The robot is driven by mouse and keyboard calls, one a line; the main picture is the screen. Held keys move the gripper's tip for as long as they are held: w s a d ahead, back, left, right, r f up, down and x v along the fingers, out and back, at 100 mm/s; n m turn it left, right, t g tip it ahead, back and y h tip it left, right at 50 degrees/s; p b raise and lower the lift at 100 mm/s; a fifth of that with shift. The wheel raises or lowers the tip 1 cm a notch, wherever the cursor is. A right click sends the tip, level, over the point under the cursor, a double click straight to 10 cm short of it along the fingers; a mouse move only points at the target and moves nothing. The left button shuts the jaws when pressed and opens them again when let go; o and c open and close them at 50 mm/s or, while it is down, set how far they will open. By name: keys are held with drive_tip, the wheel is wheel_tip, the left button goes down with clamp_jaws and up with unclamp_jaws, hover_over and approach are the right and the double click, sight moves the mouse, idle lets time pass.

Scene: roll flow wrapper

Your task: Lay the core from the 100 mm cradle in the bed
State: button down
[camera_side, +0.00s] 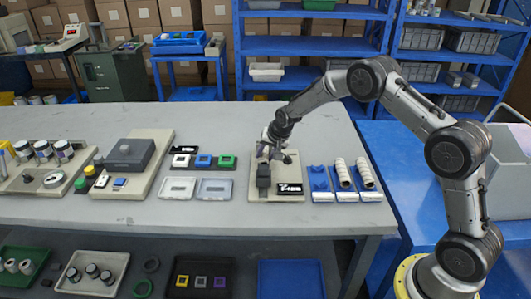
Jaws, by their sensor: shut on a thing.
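My gripper (270,157) points down over the wrapper board (292,165), a beige plate with a dark upright block (263,181). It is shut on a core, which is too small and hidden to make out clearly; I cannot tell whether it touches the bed. To the right stand three blue cradles. The leftmost blue cradle (319,179) is empty. The middle one holds a white core (342,172) and the right one another white core (364,171). The cradle labels are too small to read.
A black label plate (290,188) lies at the board's front right. The table's back part (200,120) is clear.

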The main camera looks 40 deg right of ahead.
drive_tip(key=shift+c, duration=2.1)
unclamp_jaws()
